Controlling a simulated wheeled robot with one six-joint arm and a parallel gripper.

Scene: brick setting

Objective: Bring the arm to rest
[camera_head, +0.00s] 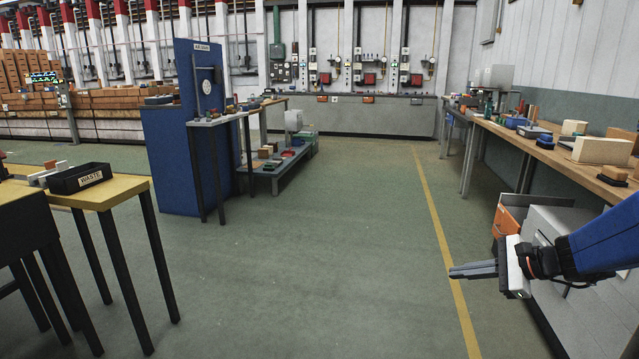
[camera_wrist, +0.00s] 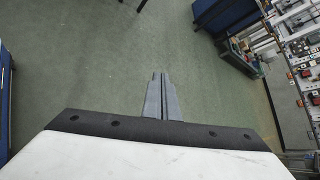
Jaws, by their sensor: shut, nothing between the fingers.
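My gripper (camera_head: 452,272) is at the right of the head view, at the end of my blue arm, held out level over the green floor. Its fingers point left and lie together, with nothing between them. In the wrist view the two grey fingers (camera_wrist: 160,76) are side by side, pointing up the picture over bare floor. Nothing touches the gripper in either view.
A long wooden bench (camera_head: 545,150) with boxes runs along the right, with a drawer cabinet (camera_head: 553,222) below. A blue panel (camera_head: 180,140) stands mid-left. The middle floor is clear.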

